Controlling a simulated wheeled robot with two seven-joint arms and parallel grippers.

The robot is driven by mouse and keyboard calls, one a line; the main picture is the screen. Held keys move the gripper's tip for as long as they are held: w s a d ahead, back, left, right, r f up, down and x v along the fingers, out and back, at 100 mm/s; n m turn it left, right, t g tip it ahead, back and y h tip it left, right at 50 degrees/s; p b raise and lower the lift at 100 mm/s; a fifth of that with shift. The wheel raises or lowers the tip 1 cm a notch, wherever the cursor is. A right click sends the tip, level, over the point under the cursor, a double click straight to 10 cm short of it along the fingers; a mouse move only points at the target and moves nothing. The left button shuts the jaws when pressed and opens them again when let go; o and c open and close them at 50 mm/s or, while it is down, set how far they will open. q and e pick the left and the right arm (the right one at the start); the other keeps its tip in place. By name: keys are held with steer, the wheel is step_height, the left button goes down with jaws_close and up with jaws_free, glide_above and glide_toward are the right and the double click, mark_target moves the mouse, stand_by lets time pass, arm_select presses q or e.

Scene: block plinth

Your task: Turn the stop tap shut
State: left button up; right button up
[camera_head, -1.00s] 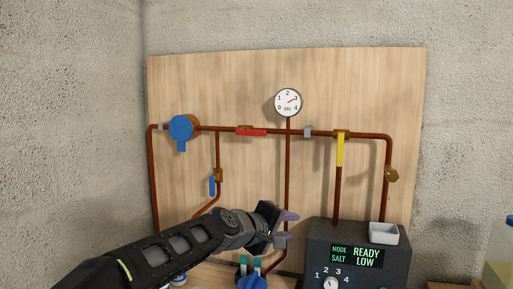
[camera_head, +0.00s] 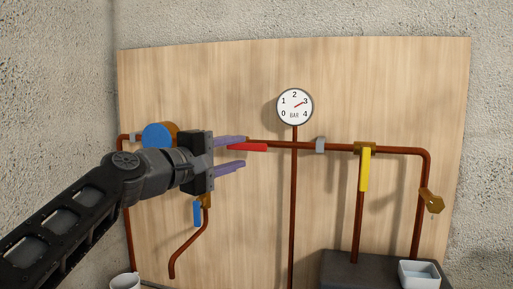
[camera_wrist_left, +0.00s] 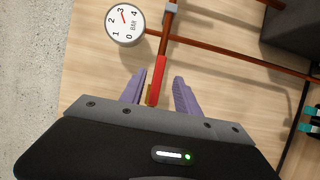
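A red lever (camera_head: 252,147) lies level along the copper pipe, left of the pressure gauge (camera_head: 295,106). My left gripper (camera_head: 242,152) is open, its two purple fingers pointing right, one above the other, at the lever's left part. In the left wrist view the red lever (camera_wrist_left: 157,80) shows between the parted fingers (camera_wrist_left: 159,90), with the brass valve body partly hidden near their base. I cannot tell whether the fingers touch it. A yellow lever (camera_head: 365,170) hangs down on the right, and a blue lever (camera_head: 197,214) hangs down at the left branch. My right gripper is not in view.
A round blue device (camera_head: 158,136) sits on the pipe behind my left arm.

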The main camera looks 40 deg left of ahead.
mark_target(255, 148)
arm_select(q)
steer(key=w, duration=0.5)
steer(key=w+p, duration=0.1)
steer(key=w, duration=0.1)
steer(key=shift+w+d, duration=0.25)
steer(key=shift+w, duration=0.1)
jaws_close()
stand_by(1.1)
